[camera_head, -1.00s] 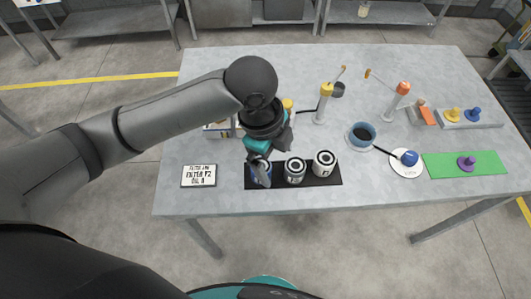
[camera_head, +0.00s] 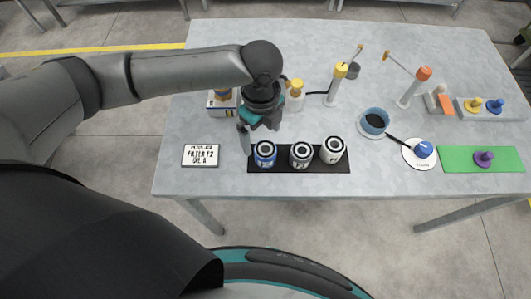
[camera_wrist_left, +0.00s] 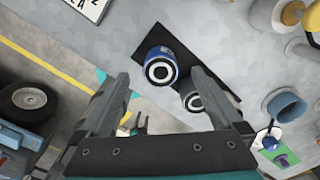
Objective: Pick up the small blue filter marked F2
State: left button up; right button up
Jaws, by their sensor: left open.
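The small blue filter (camera_head: 265,154) stands upright at the left end of a black mat (camera_head: 342,166), with a pale ring on its top. Its marking is too small to read. My left gripper (camera_head: 260,140) is open and empty, above and just behind the blue filter. In the left wrist view the blue filter (camera_wrist_left: 161,66) shows beyond and between the open fingers (camera_wrist_left: 165,95), apart from them. My right gripper is not in view.
Behind stand a yellow-topped bottle (camera_head: 295,90) and a yellow-topped post (camera_head: 337,85). A blue cup (camera_head: 373,123), white plate (camera_head: 417,158) and green mat (camera_head: 455,160) are to the right.

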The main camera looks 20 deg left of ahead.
aim_at(264, 147)
pick_arm(q)
jog(key=shift+s+d+f+b, duration=0.1)
jog(key=shift+f+b, duration=0.15)
jog(key=shift+f, duration=1.15)
jog(key=shift+s+d+f+b, duration=0.1)
jog(key=shift+f+b, duration=0.15)
jog(key=shift+f, duration=1.1)
jog(key=shift+c, duration=0.2)
jog(key=c, duration=1.5)
jog(key=shift+w, duration=0.1)
jog(key=shift+c, duration=0.2)
jog(key=shift+r, duration=0.2)
